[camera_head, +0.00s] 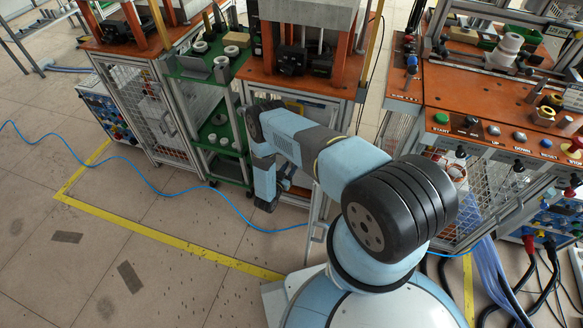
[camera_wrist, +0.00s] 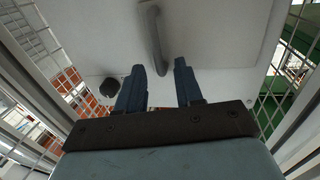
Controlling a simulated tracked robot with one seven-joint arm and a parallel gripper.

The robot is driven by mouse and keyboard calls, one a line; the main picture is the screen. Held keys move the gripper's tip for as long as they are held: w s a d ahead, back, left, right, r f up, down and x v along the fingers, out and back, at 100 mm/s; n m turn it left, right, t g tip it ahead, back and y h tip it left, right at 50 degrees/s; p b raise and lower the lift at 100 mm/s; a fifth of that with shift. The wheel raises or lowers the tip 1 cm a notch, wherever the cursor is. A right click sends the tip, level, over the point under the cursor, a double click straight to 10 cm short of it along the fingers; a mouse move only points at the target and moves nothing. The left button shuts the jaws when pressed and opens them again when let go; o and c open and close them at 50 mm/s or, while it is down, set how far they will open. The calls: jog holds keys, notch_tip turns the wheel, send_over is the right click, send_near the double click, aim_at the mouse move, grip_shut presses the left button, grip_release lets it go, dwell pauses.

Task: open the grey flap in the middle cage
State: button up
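In the wrist view a pale grey panel (camera_wrist: 215,40), which looks like the grey flap, fills the upper middle. A grey bar handle (camera_wrist: 155,35) is fixed on it. My gripper (camera_wrist: 160,67) is open, its two dark fingers spread toward the panel. The lower end of the handle appears between the fingertips; I cannot tell whether they touch it. In the head view my arm reaches down in front of the middle cage (camera_head: 305,104) and hides much of it. The flap and fingertips are not clearly visible there.
Wire mesh walls stand on both sides in the wrist view, with a round black knob (camera_wrist: 108,87) at left. In the head view a green shelf unit (camera_head: 200,128) stands left of the middle cage, and a control bench (camera_head: 475,97) stands right. A blue hose (camera_head: 152,177) crosses the floor.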

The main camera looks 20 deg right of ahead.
jog(key=shift+w+d, duration=0.3)
jog(key=shift+w, duration=0.05)
grip_shut()
jog(key=shift+s+d, duration=0.1)
dwell(0.4)
jog(key=shift+s+d, duration=0.1)
jog(key=shift+d, duration=0.05)
